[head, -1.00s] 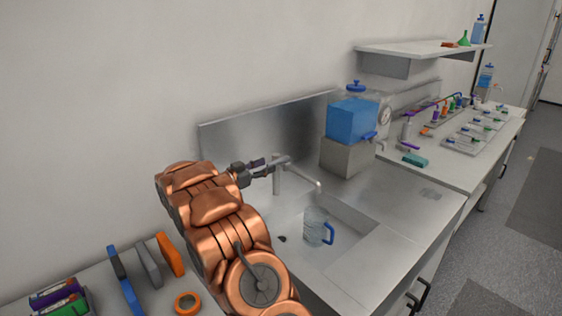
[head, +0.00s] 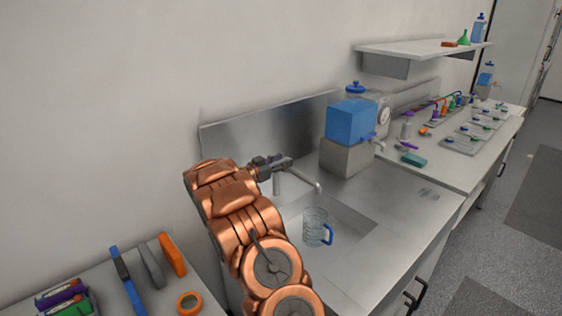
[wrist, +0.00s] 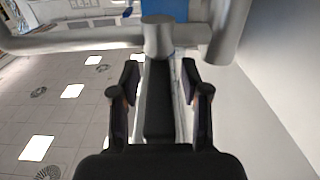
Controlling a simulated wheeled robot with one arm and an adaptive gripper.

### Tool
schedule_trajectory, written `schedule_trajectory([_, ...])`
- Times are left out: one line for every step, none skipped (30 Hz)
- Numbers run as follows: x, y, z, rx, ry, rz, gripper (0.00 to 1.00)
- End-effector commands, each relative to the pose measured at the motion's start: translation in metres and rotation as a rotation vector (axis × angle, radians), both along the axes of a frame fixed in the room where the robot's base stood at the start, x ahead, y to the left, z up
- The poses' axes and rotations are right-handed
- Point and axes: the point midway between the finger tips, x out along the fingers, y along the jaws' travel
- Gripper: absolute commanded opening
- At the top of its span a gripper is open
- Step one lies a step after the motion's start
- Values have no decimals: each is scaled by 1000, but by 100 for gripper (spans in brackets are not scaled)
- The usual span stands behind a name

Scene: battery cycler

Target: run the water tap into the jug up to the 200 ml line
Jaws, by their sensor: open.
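The clear jug (head: 315,226) with a blue handle stands upright in the sink basin, under the spout of the water tap (head: 303,181). The water level in the jug is too small to read. My gripper (head: 284,161) is at the top of the tap, by its lever, which the gripper partly hides in the head view. In the wrist view the open fingers of my gripper (wrist: 160,92) lie on either side of a dark bar, with the metal tap (wrist: 158,38) just beyond the fingertips. Contact cannot be told.
A steel splashback (head: 255,136) rises behind the tap. A counter with tools and an orange tape roll (head: 189,302) is at the lower left.

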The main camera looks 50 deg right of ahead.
Motion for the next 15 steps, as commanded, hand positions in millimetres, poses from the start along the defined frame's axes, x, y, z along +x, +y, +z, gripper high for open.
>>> schedule_trajectory([0, 0, 0, 0, 0, 0, 46])
schedule_trajectory([0, 0, 0, 0, 0, 0, 46])
schedule_trajectory([0, 0, 0, 0, 0, 0, 46])
schedule_trajectory([0, 0, 0, 0, 0, 0, 46])
schedule_trajectory([0, 0, 0, 0, 0, 0, 46])
schedule_trajectory([0, 0, 0, 0, 0, 0, 46])
schedule_trajectory([0, 0, 0, 0, 0, 0, 43])
schedule_trajectory([0, 0, 0, 0, 0, 0, 40])
schedule_trajectory([0, 0, 0, 0, 0, 0, 35])
schedule_trajectory([0, 0, 0, 0, 0, 0, 32])
schedule_trajectory([0, 0, 0, 0, 0, 0, 29])
schedule_trajectory([0, 0, 0, 0, 0, 0, 25])
schedule_trajectory([0, 0, 0, 0, 0, 0, 22])
schedule_trajectory([0, 0, 0, 1, 0, 0, 19])
schedule_trajectory([0, 0, 0, 1, 0, 0, 15])
